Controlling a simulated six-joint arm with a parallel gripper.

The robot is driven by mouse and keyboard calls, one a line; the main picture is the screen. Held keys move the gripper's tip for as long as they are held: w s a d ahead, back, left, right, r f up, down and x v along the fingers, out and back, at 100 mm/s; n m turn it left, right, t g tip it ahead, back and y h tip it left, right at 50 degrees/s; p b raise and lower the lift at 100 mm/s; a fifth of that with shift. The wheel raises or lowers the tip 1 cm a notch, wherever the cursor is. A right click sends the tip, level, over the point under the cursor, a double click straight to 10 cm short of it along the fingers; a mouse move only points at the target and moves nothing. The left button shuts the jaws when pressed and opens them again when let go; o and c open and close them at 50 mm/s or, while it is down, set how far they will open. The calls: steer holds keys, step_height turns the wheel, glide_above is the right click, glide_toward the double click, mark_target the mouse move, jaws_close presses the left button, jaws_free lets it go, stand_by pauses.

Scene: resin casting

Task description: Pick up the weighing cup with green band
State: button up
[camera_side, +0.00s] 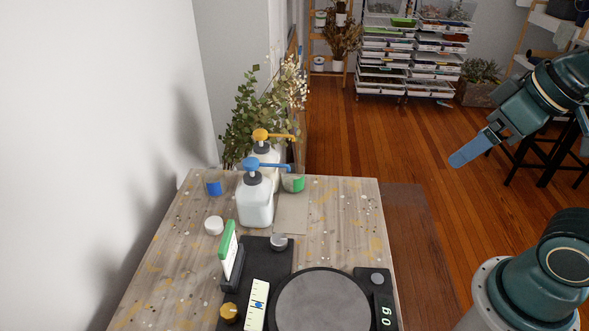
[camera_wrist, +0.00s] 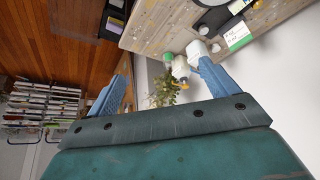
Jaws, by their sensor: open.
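The weighing cup with green band (camera_side: 293,183) stands at the far edge of the table, right of the blue-pump bottle. In the wrist view a small green patch (camera_wrist: 168,57) near the table edge may be this cup. My gripper (camera_side: 460,157) is in the air to the right of the table, well away from the cup. In the wrist view my gripper (camera_wrist: 160,62) has its two blue fingers wide apart with nothing held between them.
A blue-pump bottle (camera_side: 256,202) and a yellow-pump bottle (camera_side: 264,157) stand close to the green-banded cup. A blue-banded cup (camera_side: 213,187) is at the far left. A scale (camera_side: 322,304) and a green-topped card (camera_side: 230,255) are nearer. A plant (camera_side: 250,125) is behind.

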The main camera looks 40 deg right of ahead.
steer(key=shift+w, duration=0.1)
steer(key=w+a+f+m+y, duration=0.15)
steer(key=w+f+m, duration=0.25)
steer(key=w, duration=0.4)
steer(key=w+f+m+y, duration=0.2)
steer(key=w+f+m, duration=0.1)
steer(key=w, duration=0.5)
steer(key=w+f+m+y, duration=0.2)
steer(key=w+f+m, duration=0.2)
steer(key=w, duration=0.4)
steer(key=w+d+f+m+t+y, duration=0.2)
steer(key=w+f+m, duration=0.4)
steer(key=f+m, duration=0.25)
steer(key=m+t, duration=0.4)
steer(key=m, duration=0.6)
glide_toward(293, 179)
steer(key=d, duration=0.1)
steer(key=d+f, duration=0.1)
steer(key=d, duration=0.1)
steer(key=shift+d, duration=0.3)
steer(key=shift+x, duration=4.3)
steer(key=shift+d+f, duration=0.1)
steer(key=shift+f, duration=0.05)
